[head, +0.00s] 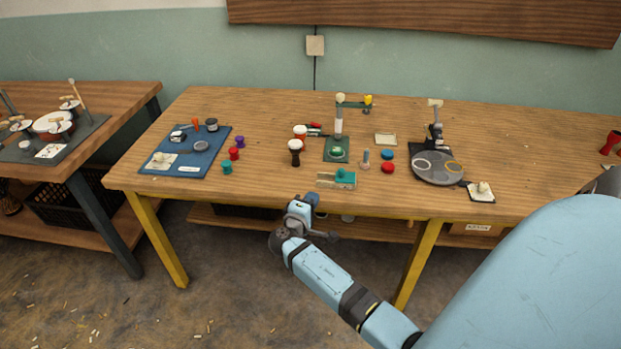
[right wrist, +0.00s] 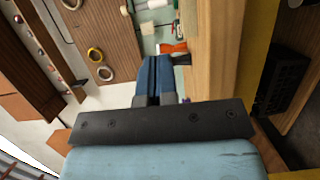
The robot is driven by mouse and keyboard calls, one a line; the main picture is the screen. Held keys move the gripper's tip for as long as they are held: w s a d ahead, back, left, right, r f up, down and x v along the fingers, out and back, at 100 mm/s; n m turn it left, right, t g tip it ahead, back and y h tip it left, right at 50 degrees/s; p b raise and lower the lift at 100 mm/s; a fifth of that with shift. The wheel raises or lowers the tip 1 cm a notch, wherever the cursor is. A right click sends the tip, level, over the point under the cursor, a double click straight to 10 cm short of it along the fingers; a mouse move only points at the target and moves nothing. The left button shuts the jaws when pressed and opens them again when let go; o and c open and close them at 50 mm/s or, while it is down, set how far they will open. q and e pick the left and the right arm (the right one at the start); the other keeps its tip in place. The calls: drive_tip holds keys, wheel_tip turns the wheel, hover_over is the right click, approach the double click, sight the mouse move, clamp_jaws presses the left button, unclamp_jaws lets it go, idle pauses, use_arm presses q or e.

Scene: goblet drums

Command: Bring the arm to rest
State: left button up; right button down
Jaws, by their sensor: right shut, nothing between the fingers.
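My right arm comes in from the lower right of the head view, with its light-blue forearm in front of the table's near edge. My right gripper (head: 311,199) is at that edge, in front of the teal fixture. In the right wrist view its blue fingers (right wrist: 155,75) are together with nothing between them. My left gripper is not in view. Small goblet-shaped drums, one with a red body (head: 300,132) and one dark (head: 295,150), stand near the middle of the wooden table (head: 240,112).
A teal fixture (head: 338,180) sits close to the table's front edge, near my right gripper. A blue mat (head: 160,160) with tools lies at the left. A round grey plate (head: 438,168) stands right of centre. Another workbench (head: 130,92) is at the far left.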

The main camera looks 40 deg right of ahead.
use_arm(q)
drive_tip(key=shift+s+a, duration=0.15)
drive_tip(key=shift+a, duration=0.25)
use_arm(e)
drive_tip(key=shift+s+a, duration=0.1)
drive_tip(key=shift+a, duration=0.15)
drive_tip(key=s+a+f+t+y, duration=0.1)
drive_tip(key=s+a+f+y, duration=0.55)
drive_tip(key=s+a, duration=0.2)
drive_tip(key=s+a+f+t+y, duration=0.2)
drive_tip(key=s+a+f+y, duration=0.45)
drive_tip(key=a, duration=0.25)
drive_tip(key=s+a+r+m+y, duration=0.2)
drive_tip(key=s+a+r+y, duration=0.35)
drive_tip(key=s+a, duration=0.4)
use_arm(q)
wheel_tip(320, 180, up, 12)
drive_tip(key=p, duration=1.4)
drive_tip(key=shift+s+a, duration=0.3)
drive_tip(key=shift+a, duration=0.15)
use_arm(e)
wheel_tip(320, 180, up, 12)
drive_tip(key=t+y, duration=0.1)
drive_tip(key=shift+s+r, duration=0.15)
drive_tip(key=shift+s, duration=0.1)
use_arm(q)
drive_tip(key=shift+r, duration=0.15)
